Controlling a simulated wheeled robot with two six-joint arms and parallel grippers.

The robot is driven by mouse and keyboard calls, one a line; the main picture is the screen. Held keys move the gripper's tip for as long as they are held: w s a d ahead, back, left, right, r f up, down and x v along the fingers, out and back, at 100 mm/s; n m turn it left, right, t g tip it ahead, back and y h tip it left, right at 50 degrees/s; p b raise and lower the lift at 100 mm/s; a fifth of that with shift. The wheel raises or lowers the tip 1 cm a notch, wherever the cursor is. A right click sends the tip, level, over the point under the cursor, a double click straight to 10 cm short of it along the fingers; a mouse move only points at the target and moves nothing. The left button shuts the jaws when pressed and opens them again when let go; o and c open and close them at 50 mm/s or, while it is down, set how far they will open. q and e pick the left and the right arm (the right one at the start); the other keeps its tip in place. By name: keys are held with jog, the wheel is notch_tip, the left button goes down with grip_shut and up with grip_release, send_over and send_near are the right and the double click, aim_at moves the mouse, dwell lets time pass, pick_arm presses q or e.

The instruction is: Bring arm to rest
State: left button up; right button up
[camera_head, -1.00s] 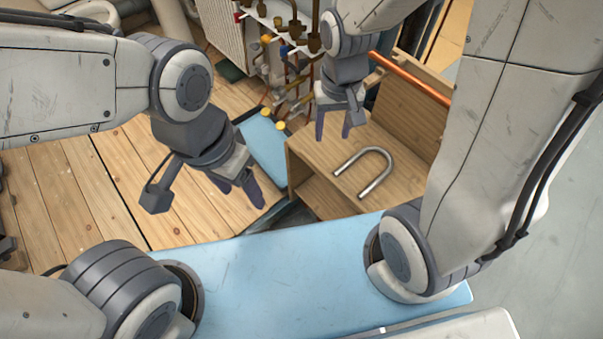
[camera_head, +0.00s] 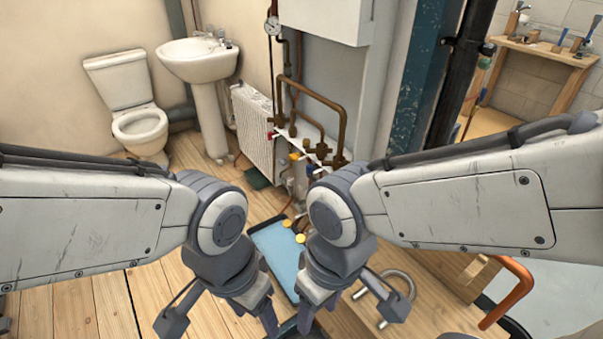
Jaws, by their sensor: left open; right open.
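My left gripper (camera_head: 268,318) hangs fingers-down at the bottom middle of the head view. It is open and I see nothing between its fingers. My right gripper (camera_head: 308,312) hangs just right of it, also fingers-down, open and empty as far as I can see. The two grippers are close together, and I cannot tell the exact gap. Both forearms reach in level from the sides. The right gripper's hand partly covers a metal U-shaped pipe (camera_head: 409,282) on the wooden bench (camera_head: 437,318).
A copper pipe (camera_head: 512,292) lies at the bench's right. Further back stand a toilet (camera_head: 130,95), a washbasin (camera_head: 200,62), a radiator (camera_head: 253,130) and brown pipework (camera_head: 322,103). Wooden floor (camera_head: 95,310) is clear at left.

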notch_tip(320, 180, up, 17)
jog(key=p, duration=1.5)
jog(key=shift+f+p, duration=0.15)
jog(key=shift+p, duration=0.2)
